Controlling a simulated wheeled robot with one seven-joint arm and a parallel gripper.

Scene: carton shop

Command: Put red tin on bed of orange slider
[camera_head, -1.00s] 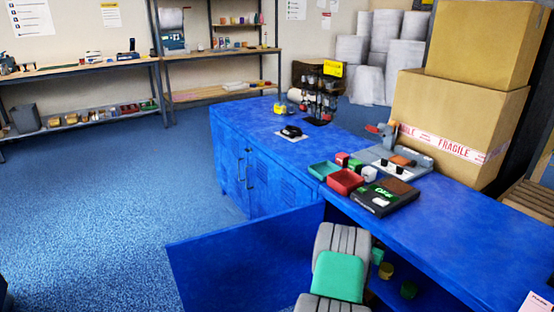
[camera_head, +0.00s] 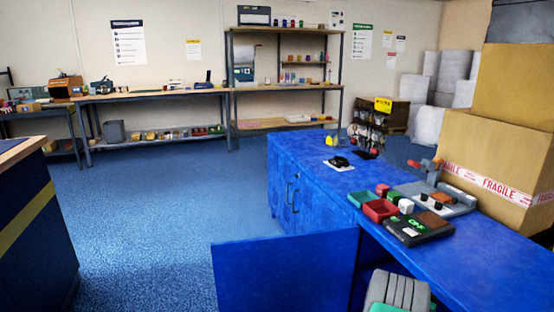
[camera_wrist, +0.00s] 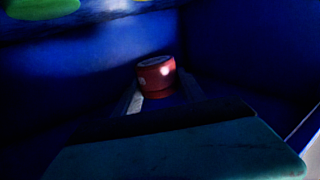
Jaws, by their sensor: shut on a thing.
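The red tin (camera_wrist: 156,80) sits upright between the fingertips of my gripper (camera_wrist: 160,96) in the wrist view, inside a dark blue compartment. My gripper is shut on it. Whether the tin touches a surface is too dark to tell. In the head view only part of my arm shows at the bottom edge, and the gripper and tin are hidden. A grey fixture (camera_head: 462,208) with an orange part (camera_head: 442,197) and black knobs lies on the blue counter; it may be the orange slider, but its bed is too small to make out.
An open blue cabinet door (camera_head: 285,272) stands left of my arm. The blue counter (camera_head: 490,262) carries a green tray (camera_head: 361,198), a red tray (camera_head: 380,210) and a black box (camera_head: 418,230). Cardboard boxes (camera_head: 490,165) stand behind. Green round things (camera_wrist: 42,8) show in the wrist view.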

